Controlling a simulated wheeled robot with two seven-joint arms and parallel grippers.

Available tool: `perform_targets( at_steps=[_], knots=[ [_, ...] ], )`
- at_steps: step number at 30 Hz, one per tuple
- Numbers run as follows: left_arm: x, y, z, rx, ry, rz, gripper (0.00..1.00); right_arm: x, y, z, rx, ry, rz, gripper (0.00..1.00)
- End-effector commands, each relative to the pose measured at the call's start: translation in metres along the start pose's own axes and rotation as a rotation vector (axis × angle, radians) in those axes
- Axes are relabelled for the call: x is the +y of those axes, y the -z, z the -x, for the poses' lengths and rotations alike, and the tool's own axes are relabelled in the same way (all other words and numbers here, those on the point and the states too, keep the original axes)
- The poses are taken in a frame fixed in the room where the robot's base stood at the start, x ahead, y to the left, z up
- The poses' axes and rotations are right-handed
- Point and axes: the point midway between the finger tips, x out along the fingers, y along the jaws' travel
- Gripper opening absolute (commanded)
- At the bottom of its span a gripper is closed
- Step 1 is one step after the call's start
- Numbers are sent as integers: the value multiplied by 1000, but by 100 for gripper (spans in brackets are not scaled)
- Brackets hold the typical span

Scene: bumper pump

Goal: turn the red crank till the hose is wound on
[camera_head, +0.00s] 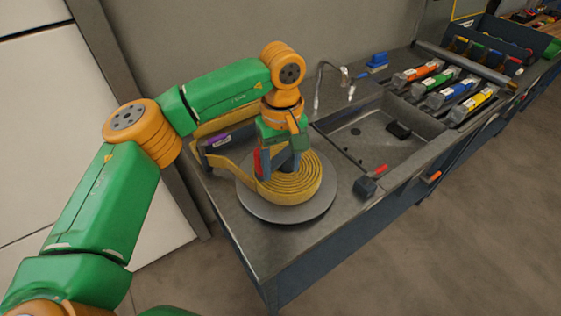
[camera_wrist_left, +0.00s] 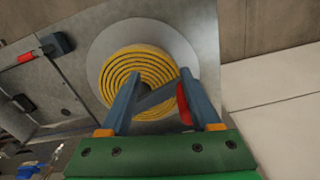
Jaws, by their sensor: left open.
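The yellow hose (camera_head: 300,185) lies in a flat spiral coil on a round grey plate (camera_head: 287,214) at the bench corner; a loose length runs off to the left and back. The coil also shows in the left wrist view (camera_wrist_left: 133,62). The red crank grip (camera_head: 258,163) stands over the coil; in the left wrist view the red grip (camera_wrist_left: 183,105) is close beside the right finger, with a grey crank arm (camera_wrist_left: 156,97) running toward the coil's middle. My left gripper (camera_head: 277,168) is open, pointing down over the coil. Whether a finger touches the grip is unclear.
A sink basin (camera_head: 365,150) with a tap (camera_head: 318,90) lies right of the coil. A dark block with a red lever (camera_head: 367,186) sits at the basin's near edge. Several coloured cartridges (camera_head: 450,92) are farther right. A pale cabinet stands left.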

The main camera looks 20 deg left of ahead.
Motion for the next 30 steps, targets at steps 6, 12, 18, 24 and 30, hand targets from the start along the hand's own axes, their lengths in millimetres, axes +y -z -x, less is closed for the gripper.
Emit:
perform_targets(
  at_steps=[6,12,18,24,30],
  knots=[
    [0,0,-12,0,-1,-1,63,0,0,4,0,1,-1,50],
    [0,0,-12,0,-2,-1,44,-3,1,3,1,5,-3,50],
    [0,-1,-12,0,-2,-1,0,-5,2,3,3,8,-4,50],
    [0,-1,-12,0,-2,-1,0,-5,2,3,3,8,-4,50],
    [0,-1,-12,-1,-2,-1,0,-5,2,3,3,8,-3,50]
  ],
)
